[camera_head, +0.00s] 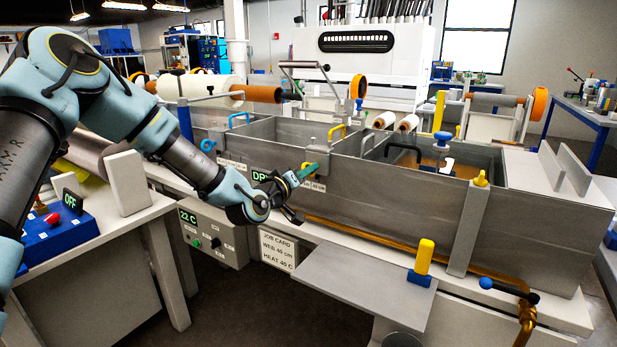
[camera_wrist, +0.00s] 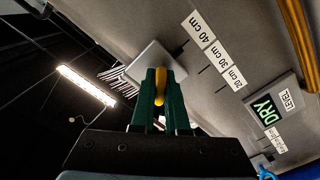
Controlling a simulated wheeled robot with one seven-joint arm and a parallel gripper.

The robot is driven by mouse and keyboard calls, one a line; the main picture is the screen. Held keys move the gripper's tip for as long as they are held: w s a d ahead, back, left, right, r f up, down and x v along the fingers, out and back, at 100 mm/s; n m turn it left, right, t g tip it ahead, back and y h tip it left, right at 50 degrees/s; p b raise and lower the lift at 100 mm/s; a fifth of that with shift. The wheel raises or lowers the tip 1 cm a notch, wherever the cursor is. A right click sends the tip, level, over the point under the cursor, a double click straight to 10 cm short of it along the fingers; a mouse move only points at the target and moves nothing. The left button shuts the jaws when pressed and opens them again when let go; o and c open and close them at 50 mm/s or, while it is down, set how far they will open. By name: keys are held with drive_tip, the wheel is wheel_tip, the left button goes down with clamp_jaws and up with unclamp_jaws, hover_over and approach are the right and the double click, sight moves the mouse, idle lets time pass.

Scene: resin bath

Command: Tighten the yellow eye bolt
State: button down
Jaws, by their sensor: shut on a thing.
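The yellow eye bolt (camera_wrist: 160,85) shows between the green fingers in the wrist view, against a light grey plate (camera_wrist: 153,58) at the tank wall. My gripper (camera_wrist: 161,76) is shut on it, and the fingers hide part of the bolt. In the head view my gripper (camera_head: 312,171) is at the front wall of the long grey tank (camera_head: 400,207), near its top edge. Only a small bit of yellow (camera_head: 305,165) shows beside the fingers there. I cannot tell how far the bolt is screwed in.
Depth labels (camera_wrist: 211,50) and a DRY display (camera_wrist: 264,112) are on the wall close to my gripper. A second bracket with a yellow top (camera_head: 481,179) stands farther right. A brass pipe (camera_head: 400,250) runs low along the tank. A grey shelf (camera_head: 350,285) juts out in front.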

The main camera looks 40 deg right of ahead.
drive_tip(key=m+b, duration=0.4)
drive_tip(key=b, duration=0.1)
drive_tip(key=shift+f, duration=0.3)
drive_tip(key=m+b, duration=0.2)
drive_tip(key=b, duration=0.1)
drive_tip(key=shift+r, duration=0.15)
drive_tip(key=shift+r+m, duration=0.1)
drive_tip(key=shift+m, duration=0.2)
drive_tip(key=c, duration=0.9)
unclamp_jaws()
drive_tip(key=shift+c, duration=0.2)
drive_tip(key=b+v, duration=0.2)
drive_tip(key=v, duration=0.8)
drive_tip(key=shift+a, duration=0.4)
